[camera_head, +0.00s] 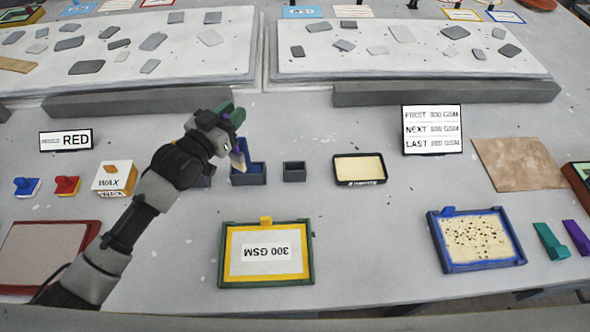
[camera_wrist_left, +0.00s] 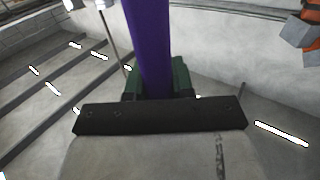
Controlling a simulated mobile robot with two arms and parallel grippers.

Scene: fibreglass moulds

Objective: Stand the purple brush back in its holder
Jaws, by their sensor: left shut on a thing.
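My left gripper (camera_head: 232,115) has green fingers and is shut on the purple brush (camera_head: 236,146), above the row of small holders. The brush hangs down, slightly tilted, with its pale bristles at the bottom. Its purple handle (camera_wrist_left: 150,45) rises between the green fingers in the left wrist view. The bristles are in front of or over a dark blue-grey holder (camera_head: 250,179); I cannot tell whether they are inside it. A grey open holder (camera_head: 293,173) stands to its right. Another holder is partly hidden behind my left arm. My right gripper is not in view.
A black tray with a cream inside (camera_head: 360,169) lies right of the holders. A WAX box (camera_head: 113,179) and a RED sign (camera_head: 66,140) stand left. A grey bar (camera_head: 137,99) runs behind.

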